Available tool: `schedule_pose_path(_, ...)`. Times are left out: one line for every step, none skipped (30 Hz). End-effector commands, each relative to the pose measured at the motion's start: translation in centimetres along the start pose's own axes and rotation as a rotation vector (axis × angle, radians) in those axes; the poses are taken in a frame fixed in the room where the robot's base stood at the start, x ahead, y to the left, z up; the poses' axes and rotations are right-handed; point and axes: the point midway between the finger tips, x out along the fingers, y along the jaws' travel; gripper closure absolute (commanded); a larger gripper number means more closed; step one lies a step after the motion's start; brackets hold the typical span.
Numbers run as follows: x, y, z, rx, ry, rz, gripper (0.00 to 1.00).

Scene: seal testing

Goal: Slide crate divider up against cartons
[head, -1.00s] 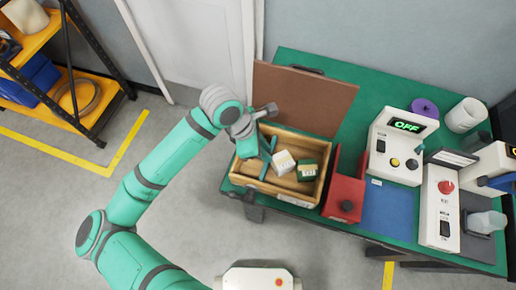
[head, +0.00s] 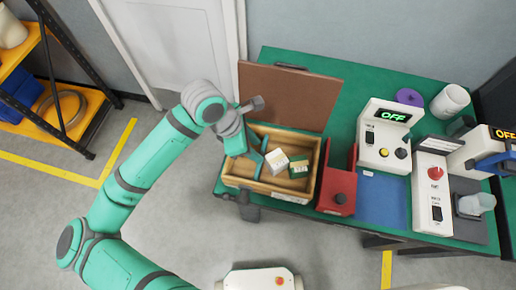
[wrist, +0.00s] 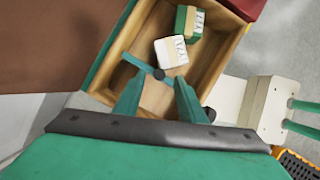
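The open wooden crate (head: 312,184) holds a white carton (head: 276,160) and a green-and-white carton (head: 299,166) side by side. They also show in the wrist view, the white carton (wrist: 172,50) nearer my fingers. A thin teal bar (wrist: 134,60), which looks like the divider, lies across the crate just left of the white carton in the head view. Whether it touches is unclear. The right finger hides part of the bar.
The brown lid (head: 290,95) stands up behind the crate. A red box (head: 338,186) stands close on the crate's right, beside a blue mat (head: 381,203) and white instruments (head: 384,135). The crate floor left of the bar looks clear.

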Motion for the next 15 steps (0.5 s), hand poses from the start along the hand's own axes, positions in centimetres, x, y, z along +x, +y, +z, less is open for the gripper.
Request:
schedule_pose_path(-1.1, 0.1, -0.1, 0.000, 0.004, 0.004, 0.63)
schedule_pose_path(-1.7, 0.1, -0.1, 0.000, 0.004, 0.003, 0.63)
schedule_pose_path(-2.5, 0.1, -0.1, 0.000, 0.003, 0.004, 0.63)
schedule_pose_path(-3.0, 0.1, -0.1, 0.000, 0.004, 0.003, 0.63)
schedule_pose_path(-3.6, 0.1, -0.1, -0.001, 0.004, 0.004, 0.63)
schedule_pose_path(-4.3, 0.1, -0.1, -0.001, 0.003, 0.003, 0.63)
schedule_pose_path(-4.8, 0.1, -0.1, 0.000, 0.004, 0.003, 0.63)
schedule_pose_path(-5.3, 0.1, -0.1, 0.000, 0.003, 0.003, 0.63)
schedule_pose_path(-5.9, 0.1, -0.1, 0.000, 0.003, 0.003, 0.63)
schedule_pose_path(-6.3, 0.1, -0.1, 0.000, 0.002, 0.001, 0.63)
schedule_pose_path(-6.6, 0.1, -0.1, 0.001, 0.003, 0.001, 0.63)
schedule_pose_path(-7.0, 0.1, 0.0, 0.001, 0.002, 0.002, 0.63)
schedule_pose_path(-7.3, 0.1, 0.0, 0.001, 0.001, 0.001, 0.63)
schedule_pose_path(-7.5, 0.1, 0.0, 0.002, 0.001, 0.000, 0.63)
schedule_pose_path(-7.7, 0.1, 0.1, 0.002, 0.001, 0.000, 0.63)
